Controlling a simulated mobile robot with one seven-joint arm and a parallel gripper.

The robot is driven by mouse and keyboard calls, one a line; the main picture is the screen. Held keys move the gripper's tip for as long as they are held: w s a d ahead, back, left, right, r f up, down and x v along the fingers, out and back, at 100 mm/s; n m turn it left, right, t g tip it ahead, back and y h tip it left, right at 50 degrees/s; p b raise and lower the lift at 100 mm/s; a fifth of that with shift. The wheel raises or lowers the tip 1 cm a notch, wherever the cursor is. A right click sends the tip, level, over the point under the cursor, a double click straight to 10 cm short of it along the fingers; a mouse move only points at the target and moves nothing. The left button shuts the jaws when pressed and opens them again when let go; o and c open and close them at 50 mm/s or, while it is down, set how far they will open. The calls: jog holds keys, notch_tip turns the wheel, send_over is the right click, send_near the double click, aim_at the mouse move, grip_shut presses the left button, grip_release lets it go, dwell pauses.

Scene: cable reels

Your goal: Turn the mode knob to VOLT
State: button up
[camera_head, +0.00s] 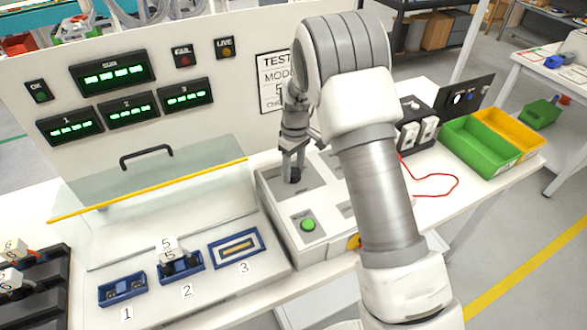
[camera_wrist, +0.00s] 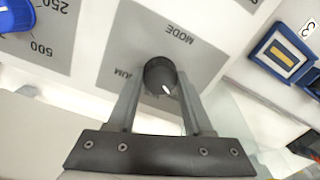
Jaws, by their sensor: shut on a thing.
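The black mode knob (camera_wrist: 158,72) stands on a grey panel marked MODE (camera_wrist: 185,38) in the wrist view. It has a small white mark on its top. In the head view the knob (camera_head: 294,177) shows at the tip of my gripper (camera_head: 292,165), on the white tester box (camera_head: 283,223). My gripper (camera_wrist: 160,95) points down and is shut on the knob, one finger on each side. Part of a label ending in "UM" shows beside the knob. The VOLT label cannot be read, and my arm hides the right part of the box.
A green button (camera_head: 308,225) is on the box front. A clear cover with a yellow edge (camera_head: 150,190) stands left, over blue numbered fixtures (camera_head: 122,289). A blue knob (camera_wrist: 15,15) sits beside the mode panel. Green (camera_head: 480,146) and yellow (camera_head: 515,135) bins are at right.

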grip_shut()
jog(key=shift+m, duration=0.3)
jog(key=m+b, duration=0.2)
jog(key=m, duration=0.9)
jog(key=shift+r+b, duration=0.1)
jog(key=shift+b, duration=0.25)
jog(key=o, duration=0.9)
grip_release()
